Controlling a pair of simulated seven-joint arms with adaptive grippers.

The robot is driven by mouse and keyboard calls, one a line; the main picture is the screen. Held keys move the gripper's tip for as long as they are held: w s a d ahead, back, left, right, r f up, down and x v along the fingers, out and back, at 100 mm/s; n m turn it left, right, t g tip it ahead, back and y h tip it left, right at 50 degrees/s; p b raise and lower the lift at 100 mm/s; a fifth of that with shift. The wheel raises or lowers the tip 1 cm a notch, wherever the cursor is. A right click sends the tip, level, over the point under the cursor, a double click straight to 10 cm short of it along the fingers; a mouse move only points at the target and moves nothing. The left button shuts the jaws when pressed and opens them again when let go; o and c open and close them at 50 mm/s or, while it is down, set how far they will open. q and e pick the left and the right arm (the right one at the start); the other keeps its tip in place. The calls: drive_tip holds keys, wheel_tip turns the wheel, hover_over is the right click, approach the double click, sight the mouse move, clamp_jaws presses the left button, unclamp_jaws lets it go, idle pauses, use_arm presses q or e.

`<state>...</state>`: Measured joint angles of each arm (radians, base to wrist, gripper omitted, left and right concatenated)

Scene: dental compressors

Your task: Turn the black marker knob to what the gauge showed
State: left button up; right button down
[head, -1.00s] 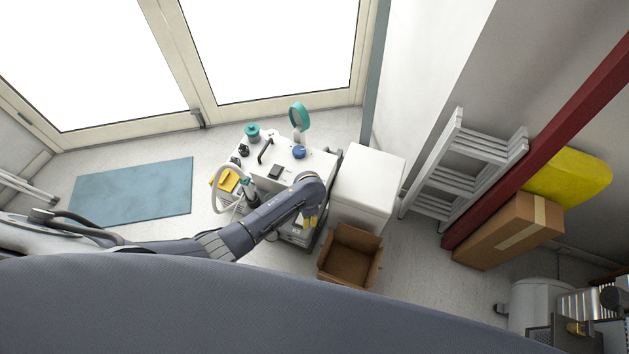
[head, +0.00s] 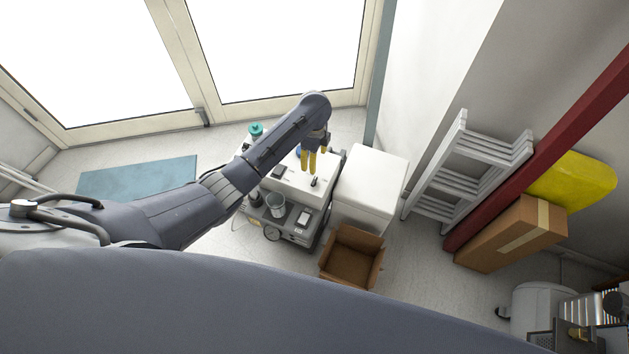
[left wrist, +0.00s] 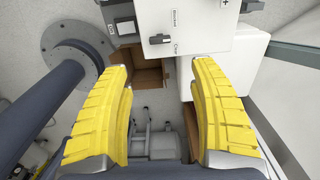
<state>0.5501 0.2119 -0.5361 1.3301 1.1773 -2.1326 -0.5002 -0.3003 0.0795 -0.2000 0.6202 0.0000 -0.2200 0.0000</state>
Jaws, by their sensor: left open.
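A white-topped compressor unit (head: 295,183) stands at mid-floor, with a grey lower section (head: 300,236). A small black knob or lever (head: 314,182) sits near its right front edge. It also shows in the left wrist view (left wrist: 158,39), beside printed labels; I cannot tell if it is the marker knob. My arm hides part of the top. My right gripper is not in view.
A white cabinet (head: 368,182) stands right of the unit, with an open cardboard box (head: 352,257) in front. A teal-lidded jar (head: 255,130) is at the back left. A blue mat (head: 135,178) lies left.

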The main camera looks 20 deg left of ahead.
sight(314, 180)
use_arm(q)
wheel_tip(314, 180, down, 15)
idle(0.6)
clamp_jaws()
idle(0.6)
idle(0.9)
